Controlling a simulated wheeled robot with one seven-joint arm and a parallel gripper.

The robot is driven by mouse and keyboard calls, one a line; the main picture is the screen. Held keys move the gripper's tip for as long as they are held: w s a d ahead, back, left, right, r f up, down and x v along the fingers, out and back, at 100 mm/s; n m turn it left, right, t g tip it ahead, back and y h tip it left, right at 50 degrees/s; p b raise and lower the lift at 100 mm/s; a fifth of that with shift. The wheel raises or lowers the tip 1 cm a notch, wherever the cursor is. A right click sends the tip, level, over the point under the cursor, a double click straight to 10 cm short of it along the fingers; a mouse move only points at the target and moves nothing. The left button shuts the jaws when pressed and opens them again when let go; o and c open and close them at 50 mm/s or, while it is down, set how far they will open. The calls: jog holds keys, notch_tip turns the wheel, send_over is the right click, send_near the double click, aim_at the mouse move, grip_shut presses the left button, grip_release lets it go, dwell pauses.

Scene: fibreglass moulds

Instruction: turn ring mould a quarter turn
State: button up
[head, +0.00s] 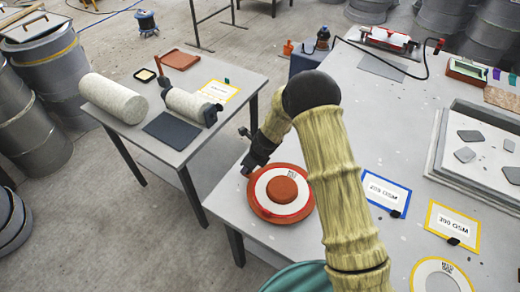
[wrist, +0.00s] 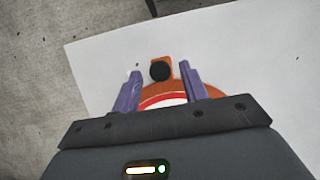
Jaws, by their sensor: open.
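The ring mould (head: 283,190) is a round orange-red disc with a white ring and an orange centre. It lies flat near the left edge of the grey table. In the wrist view, part of the mould (wrist: 150,92) shows, with an orange tab bearing a black knob (wrist: 160,71) at its far side. My gripper (head: 248,166) is at the mould's upper left edge in the head view. In the wrist view, its two purple fingers (wrist: 160,76) are open, one on each side of the tab, with gaps visible. Contact with the mould cannot be seen.
A second round mould (head: 440,274), white with a yellow rim, lies at the lower right. Cards marked 205 GSM (head: 386,191) and 300 GSM (head: 453,224) lie right of my arm. A side table (head: 225,140) with rolls stands left, across a gap.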

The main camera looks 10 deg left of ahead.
jog(key=v, duration=1.4)
jog(key=shift+d+r+b, duration=0.2)
jog(key=shift+r+b, duration=0.05)
jog(key=shift+b, duration=0.1)
jog(key=s+d+r+n+h, duration=0.2)
jog(key=s+d+r+n, duration=0.2)
jog(key=s+d+n, duration=0.5)
jog(key=s+d+r+n+t+h, duration=0.1)
jog(key=s+d+r+n+h, duration=0.1)
jog(key=s+d+n, duration=0.7)
jog(key=d+r+n, duration=0.1)
jog(key=d+n, duration=0.3)
jog(key=d, duration=0.2)
jog(key=shift+r, duration=0.4)
jog(key=shift+c, duration=0.2)
jog(key=shift+s, duration=0.1)
jog(key=shift+c, duration=0.6)
jog(key=shift+d, duration=0.2)
